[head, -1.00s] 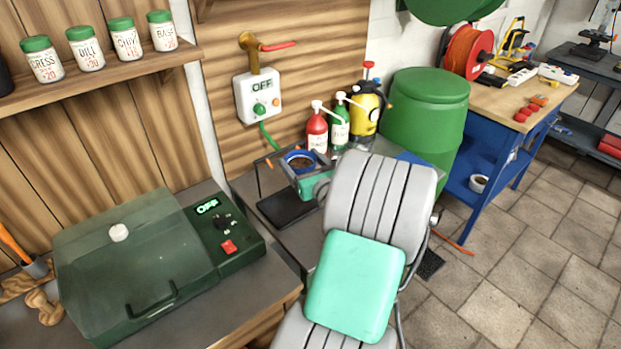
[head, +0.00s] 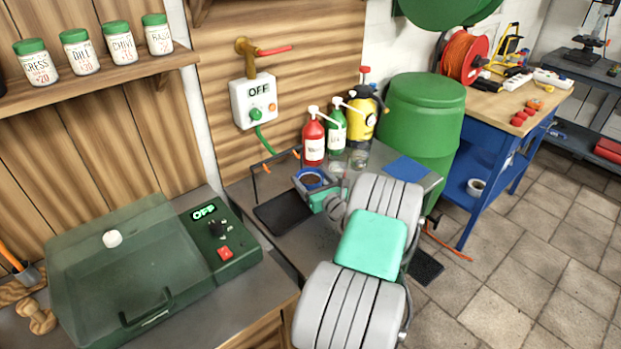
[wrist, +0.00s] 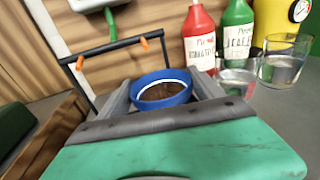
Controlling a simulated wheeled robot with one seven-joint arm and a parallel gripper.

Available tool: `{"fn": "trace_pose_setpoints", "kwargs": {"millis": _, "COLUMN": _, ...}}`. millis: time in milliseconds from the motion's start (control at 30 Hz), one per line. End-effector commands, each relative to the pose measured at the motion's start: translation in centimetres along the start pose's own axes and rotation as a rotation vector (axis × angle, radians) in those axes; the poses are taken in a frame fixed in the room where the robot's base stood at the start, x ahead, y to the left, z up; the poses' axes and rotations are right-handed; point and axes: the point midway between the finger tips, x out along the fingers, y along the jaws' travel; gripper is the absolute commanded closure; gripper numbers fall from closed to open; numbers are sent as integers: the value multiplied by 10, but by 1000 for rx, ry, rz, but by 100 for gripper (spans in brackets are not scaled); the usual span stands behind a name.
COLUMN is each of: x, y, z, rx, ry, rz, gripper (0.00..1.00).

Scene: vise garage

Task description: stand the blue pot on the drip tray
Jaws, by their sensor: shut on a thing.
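The blue pot (head: 312,178), with brown soil inside, is between the fingers of my gripper (head: 313,184) above the grey bench. In the wrist view the pot (wrist: 163,100) looks upright, with the grey fingers of my gripper (wrist: 164,90) on both sides; its lower part is hidden by my gripper body. A flat black slab (head: 284,213), seemingly the drip tray, lies on the bench to the left of and nearer than the pot. I cannot tell how high the pot is above the bench.
A black frame with orange nozzles (wrist: 113,50) stands behind the pot. Red (head: 313,139) and green (head: 337,130) pump bottles, a yellow sprayer (head: 362,117) and two glasses (head: 358,158) stand behind and right. A green-lidded box (head: 135,265) is at the left.

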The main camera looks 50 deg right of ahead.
Motion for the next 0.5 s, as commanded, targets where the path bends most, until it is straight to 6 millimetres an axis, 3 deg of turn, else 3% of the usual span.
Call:
{"fn": "trace_pose_setpoints", "kwargs": {"millis": 33, "x": 0, "y": 0, "z": -3, "rx": 1, "ry": 0, "rz": 0, "gripper": 72}}
{"fn": "trace_pose_setpoints", "kwargs": {"millis": 67, "x": 0, "y": 0, "z": -3, "rx": 1, "ry": 1, "rz": 0, "gripper": 23}}
{"fn": "trace_pose_setpoints", "kwargs": {"millis": 300, "x": 0, "y": 0, "z": -2, "rx": 1, "ry": 1, "rz": 0, "gripper": 4}}
{"fn": "trace_pose_setpoints", "kwargs": {"millis": 500, "x": 0, "y": 0, "z": -2, "rx": 1, "ry": 1, "rz": 0, "gripper": 2}}
